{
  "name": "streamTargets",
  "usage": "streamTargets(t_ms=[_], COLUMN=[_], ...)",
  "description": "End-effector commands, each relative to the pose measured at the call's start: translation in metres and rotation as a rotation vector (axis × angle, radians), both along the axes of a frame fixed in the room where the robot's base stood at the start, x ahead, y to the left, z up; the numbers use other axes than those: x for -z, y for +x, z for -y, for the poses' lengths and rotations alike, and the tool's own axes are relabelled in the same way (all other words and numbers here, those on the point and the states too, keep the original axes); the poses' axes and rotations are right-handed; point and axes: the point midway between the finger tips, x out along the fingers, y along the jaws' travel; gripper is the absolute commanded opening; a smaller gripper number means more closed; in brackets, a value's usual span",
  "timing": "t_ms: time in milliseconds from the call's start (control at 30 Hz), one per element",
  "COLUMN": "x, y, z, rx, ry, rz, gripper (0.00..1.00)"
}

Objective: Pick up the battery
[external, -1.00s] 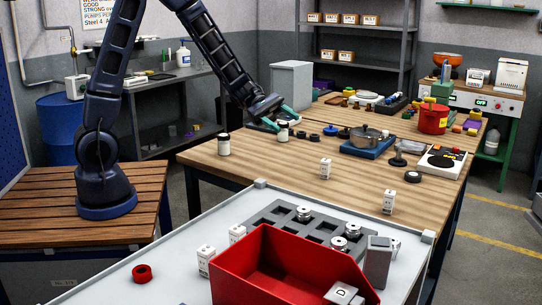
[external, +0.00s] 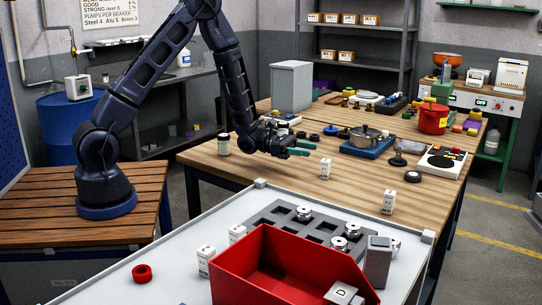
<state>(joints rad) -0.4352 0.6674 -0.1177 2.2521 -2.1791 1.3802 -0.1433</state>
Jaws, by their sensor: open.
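No object is clearly marked as the battery in the external view. Small white upright blocks with dark markings could be it: one stands on the wooden table as the nearer-to-gripper white block (external: 325,168), another as the right white block (external: 388,202). Two more stand on the grey-white surface, the rear white block (external: 237,233) and the front white block (external: 205,261). My gripper (external: 312,150) is open and empty, its teal fingers pointing right above the wooden table. It is just left of and above the nearer block in the picture, apart from it.
A red bin (external: 285,265) and a grey slotted tray (external: 275,210) with metal parts are in front. A white-lidded jar (external: 223,144) stands left of my gripper.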

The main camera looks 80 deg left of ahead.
Motion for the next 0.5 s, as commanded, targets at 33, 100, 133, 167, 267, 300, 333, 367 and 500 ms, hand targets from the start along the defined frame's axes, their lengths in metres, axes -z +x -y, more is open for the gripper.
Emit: streamTargets(t_ms=[33,100,133,167,267,300,333,367,500], x=[0.008,0.018,0.022,0.026,0.04,0.045,0.044,0.043,0.043], y=[0.0,0.0,0.0,0.0,0.0,0.0,0.003,0.007,0.018], z=[0.0,0.0,0.0,0.0,0.0,0.0,0.002,0.005,0.013], rx=[0.0,0.0,0.0,0.0,0.0,0.0,0.002,0.002,0.002], ry=[-0.002,-0.001,0.0,0.0,0.0,0.001,0.001,0.001,0.001], rz=[-0.003,-0.002,-0.001,-0.001,-0.001,-0.001,0.002,0.003,0.002], gripper=[0.53,0.53,0.53,0.53,0.53,0.53,0.53,0.53,0.53])
